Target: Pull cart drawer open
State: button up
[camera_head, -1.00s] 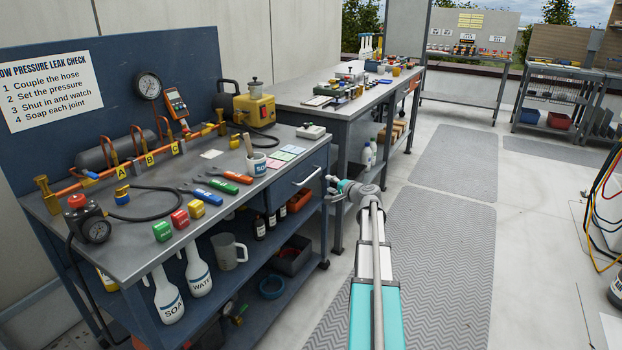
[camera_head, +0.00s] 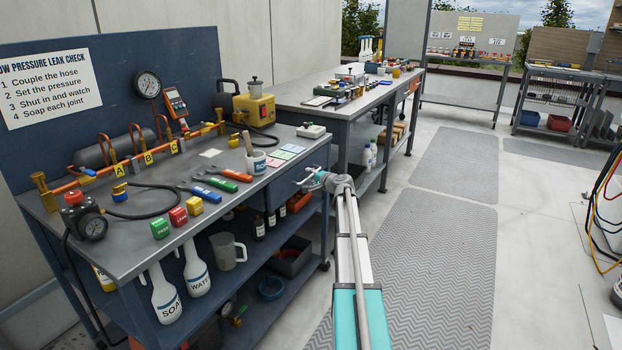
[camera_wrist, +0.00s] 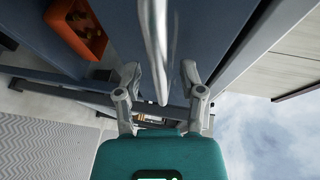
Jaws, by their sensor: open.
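The cart (camera_head: 85,240) is a blue-grey workbench at the left of the head view. Its drawer (camera_head: 284,191) sits under the right end of the worktop and looks shut. My gripper (camera_head: 312,181) is at the drawer front, hiding most of the handle there. In the wrist view my gripper (camera_wrist: 163,82) is open, one finger on each side of the silver drawer handle (camera_wrist: 153,35). The handle's bar runs up between the fingers, with gaps visible on both sides. The drawer front (camera_wrist: 215,30) is the blue-grey face behind it.
An orange bin (camera_wrist: 76,27) is on the cart's shelf, beside the drawer in the wrist view. Tools and colored blocks lie on the worktop. A second bench (camera_head: 345,105) stands behind. Grey floor mats (camera_head: 430,260) leave clear room to the right.

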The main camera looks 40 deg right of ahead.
jog(key=shift+w, duration=0.15)
grip_shut()
jog(key=shift+d, duration=0.2)
jog(key=shift+a, duration=0.3)
